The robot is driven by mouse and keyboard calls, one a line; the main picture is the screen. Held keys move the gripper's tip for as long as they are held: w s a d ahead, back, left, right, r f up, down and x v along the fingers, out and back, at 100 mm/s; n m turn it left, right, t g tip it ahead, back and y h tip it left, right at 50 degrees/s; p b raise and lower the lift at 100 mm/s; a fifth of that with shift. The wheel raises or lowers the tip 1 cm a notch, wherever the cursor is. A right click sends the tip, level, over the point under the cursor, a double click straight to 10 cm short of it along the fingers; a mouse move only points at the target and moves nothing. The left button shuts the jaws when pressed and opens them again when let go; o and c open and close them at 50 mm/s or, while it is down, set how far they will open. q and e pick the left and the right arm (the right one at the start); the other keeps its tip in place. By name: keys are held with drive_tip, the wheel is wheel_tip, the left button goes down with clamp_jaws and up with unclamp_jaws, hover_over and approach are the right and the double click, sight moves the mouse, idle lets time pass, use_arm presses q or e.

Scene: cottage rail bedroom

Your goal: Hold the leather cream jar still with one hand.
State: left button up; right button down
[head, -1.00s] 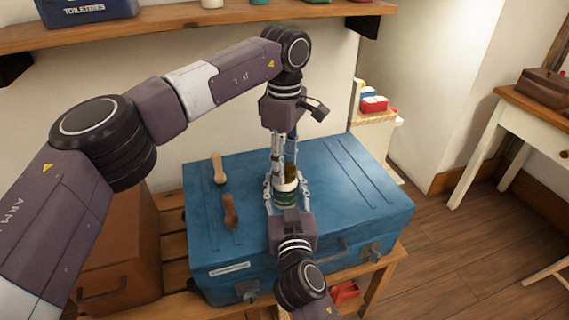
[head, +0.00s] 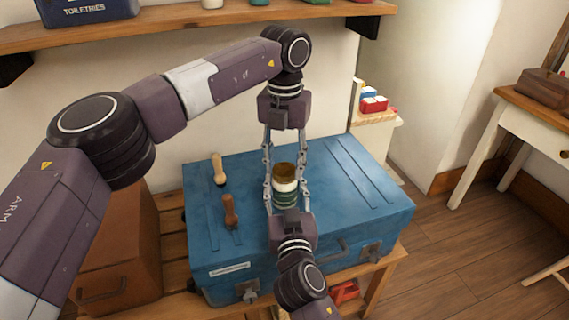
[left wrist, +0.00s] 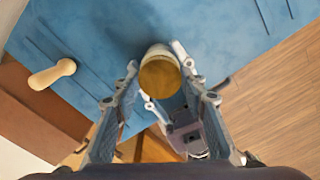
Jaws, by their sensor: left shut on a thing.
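The leather cream jar (head: 285,187) stands upright on the blue trunk (head: 355,215), with a brown lid, white upper body and dark green lower body. My left gripper (head: 285,158) points straight down over it, its fingers on either side, shut on the jar. The left wrist view shows the jar's lid (left wrist: 160,77) between the fingers; the contact points are hard to see. My right gripper (head: 289,203) comes in from the front, low, with its fingers around the jar. Whether they press on it I cannot tell.
A pale wooden-handled tool (head: 219,172) and a brown-handled one (head: 230,212) lie on the trunk left of the jar. A brown case (head: 120,250) stands to the left. A wall shelf (head: 190,24) runs above. The trunk's right part is clear.

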use_arm(q)
drive_tip(key=n, duration=1)
drive_tip(key=shift+w, duration=0.1)
drive_tip(key=n, duration=0.4)
drive_tip(key=shift+n, duration=0.4)
drive_tip(key=n, duration=0.6)
drive_tip(key=shift+r, duration=0.1)
drive_tip(key=shift+r, duration=0.1)
drive_tip(key=shift+r, duration=1)
